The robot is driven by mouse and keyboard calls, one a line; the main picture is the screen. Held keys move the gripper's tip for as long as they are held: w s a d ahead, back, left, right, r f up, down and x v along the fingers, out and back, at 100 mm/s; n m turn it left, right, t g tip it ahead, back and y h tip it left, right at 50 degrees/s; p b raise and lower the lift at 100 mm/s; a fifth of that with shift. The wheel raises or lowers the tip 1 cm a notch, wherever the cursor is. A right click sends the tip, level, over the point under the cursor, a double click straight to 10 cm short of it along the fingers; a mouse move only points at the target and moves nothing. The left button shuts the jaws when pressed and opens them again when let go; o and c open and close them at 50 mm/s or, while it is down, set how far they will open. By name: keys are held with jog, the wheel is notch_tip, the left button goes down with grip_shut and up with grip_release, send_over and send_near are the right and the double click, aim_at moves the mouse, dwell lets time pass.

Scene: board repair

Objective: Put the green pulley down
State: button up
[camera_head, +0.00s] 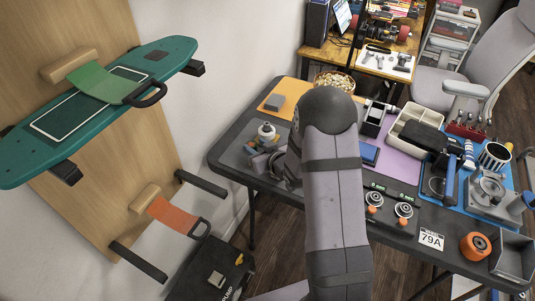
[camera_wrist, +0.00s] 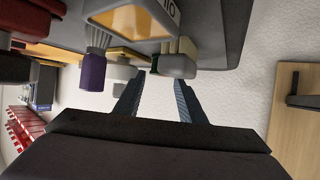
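I cannot pick out a green pulley for certain in either view. In the wrist view, a grey rounded piece with a dark green edge (camera_wrist: 175,64) shows just beyond my fingertips; I cannot tell what it is. In the wrist view, my gripper (camera_wrist: 158,92) has its two dark ridged fingers apart, with only pale background visible between them. A small white and grey part with a dark top (camera_head: 266,131) shows left of the arm.
The dark table (camera_head: 229,150) holds an orange mat (camera_head: 292,89), a light bin (camera_head: 404,127), two round gauge-like parts (camera_head: 403,210), an orange wheel (camera_head: 475,246) and a grey tray (camera_head: 514,262). A teal board (camera_head: 45,143) hangs on the wooden panel at left.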

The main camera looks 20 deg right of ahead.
jog(key=v, duration=1)
jog(key=shift+b, duration=0.3)
jog(key=shift+s+d+f+g+h, duration=0.2)
jog(key=shift+s+f+g+h, duration=0.1)
jog(key=shift+g, duration=0.1)
jog(key=s+g, duration=0.1)
jog(key=s+f+g+h, duration=0.1)
jog(key=s+d, duration=0.1)
jog(key=shift+s+f+m+g+h, duration=0.25)
jog(key=shift+f+m+g+h, duration=0.1)
jog(key=shift+m+g+h, duration=0.05)
jog(key=s+a+g, duration=0.3)
jog(key=s+g, duration=0.1)
jog(key=s, duration=0.6)
jog(key=s+a+r+m+g, duration=0.1)
jog(key=s+a+g, duration=0.2)
jog(key=s, duration=0.7)
jog(key=shift+s+g, duration=0.25)
jog(key=shift+g, duration=0.75)
jog(key=o, duration=0.4)
jog(key=shift+s+a, duration=0.1)
jog(key=shift+c, duration=0.2)
